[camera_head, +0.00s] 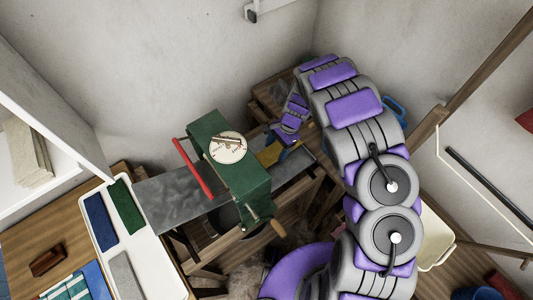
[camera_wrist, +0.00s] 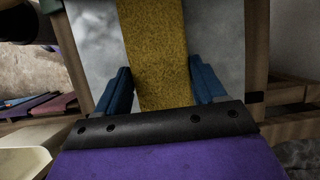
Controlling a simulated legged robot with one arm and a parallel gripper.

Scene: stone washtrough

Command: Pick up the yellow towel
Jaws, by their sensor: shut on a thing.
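The yellow towel (camera_wrist: 157,45) is a long, narrow strip of coarse cloth in the wrist view. It runs up the middle of the picture over a mottled grey slab (camera_wrist: 98,50). My gripper (camera_wrist: 162,85) has blue fingers on both sides of the towel and is shut on it. In the head view a small part of the towel (camera_head: 268,155) shows between the green machine and my gripper (camera_head: 284,144). Most of the towel is hidden there by the machine and my arm.
The green machine (camera_head: 235,175) with a round dial and red bar (camera_head: 193,167) stands close left of my gripper. A white tray (camera_head: 155,262) holds blue, green and grey cloths at lower left. A cream basin (camera_head: 437,243) stands at right. Walls close in behind.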

